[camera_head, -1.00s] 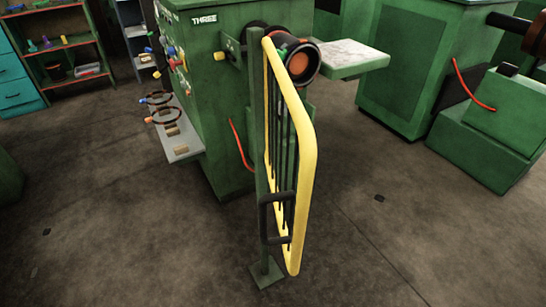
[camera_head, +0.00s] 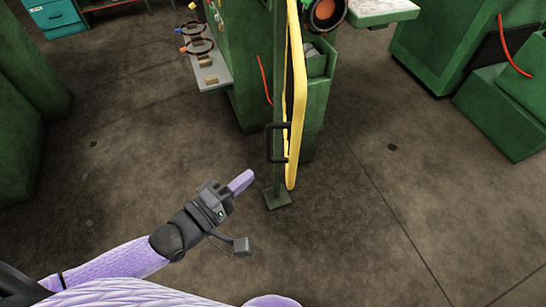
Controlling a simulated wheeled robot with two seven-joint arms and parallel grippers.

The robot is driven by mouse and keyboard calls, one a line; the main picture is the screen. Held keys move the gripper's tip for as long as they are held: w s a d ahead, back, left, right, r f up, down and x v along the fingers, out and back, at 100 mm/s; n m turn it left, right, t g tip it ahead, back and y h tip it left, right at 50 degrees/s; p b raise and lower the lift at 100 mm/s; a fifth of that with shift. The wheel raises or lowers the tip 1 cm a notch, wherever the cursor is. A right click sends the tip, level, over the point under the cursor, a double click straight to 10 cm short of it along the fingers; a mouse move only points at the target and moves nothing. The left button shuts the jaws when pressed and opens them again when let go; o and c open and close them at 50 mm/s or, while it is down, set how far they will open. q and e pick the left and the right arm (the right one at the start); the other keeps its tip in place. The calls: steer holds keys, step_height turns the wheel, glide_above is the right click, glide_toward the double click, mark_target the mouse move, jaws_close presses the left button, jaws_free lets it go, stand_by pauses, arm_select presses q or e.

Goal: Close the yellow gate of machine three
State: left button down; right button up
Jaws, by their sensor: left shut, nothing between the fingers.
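The yellow gate (camera_head: 295,100) hangs at a green post (camera_head: 279,185) whose foot plate rests on the floor. I see the gate nearly edge-on, and its top is cut off by the upper edge of the picture. A dark handle (camera_head: 269,143) sticks out on its left side. The green machine (camera_head: 240,60) is behind it; its name plate is out of view now. My left gripper (camera_head: 242,182), with purple fingers, is shut and empty, to the left of the post's foot and lower in the picture than the handle, apart from both. My right gripper is not in view.
A grey shelf with rings (camera_head: 212,73) juts from the machine's left side. Another green machine (camera_head: 440,55) stands at the right, with green blocks beside it. A green body (camera_head: 30,110) stands at the left. The floor (camera_head: 370,220) right of the gate is clear.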

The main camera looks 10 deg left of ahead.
arm_select(q)
steer(key=b+x, duration=0.1)
steer(key=x, duration=0.8)
steer(key=shift+w+f, duration=0.2)
steer(key=shift+w, duration=0.1)
